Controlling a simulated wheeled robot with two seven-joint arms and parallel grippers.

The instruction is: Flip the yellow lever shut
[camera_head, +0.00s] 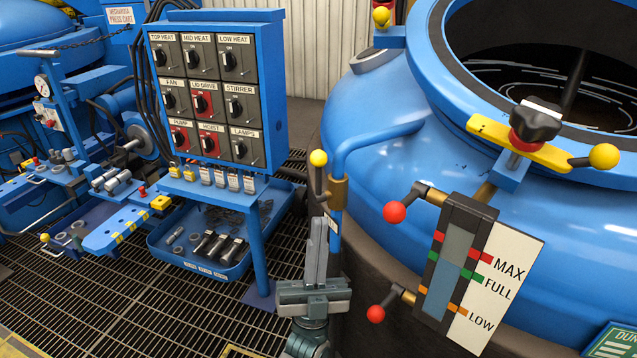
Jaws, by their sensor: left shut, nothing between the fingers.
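A short lever with a yellow ball knob (318,158) stands upright at a brass valve (336,192) on the blue pipe (375,137) beside the furnace. My left gripper (319,222) points up just below this lever and valve. Its fingers are shut with nothing between them, and they appear apart from the lever. Part of the pipe's lower run is hidden behind the fingers. My right gripper is out of view.
The blue furnace (450,165) fills the right side. A level gauge (455,262) with red-knobbed valves stands right of my gripper. A yellow clamp bar (490,128) sits on the furnace rim. A switch panel (210,90) and blue tray (172,245) are left. Grating (120,310) covers the floor.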

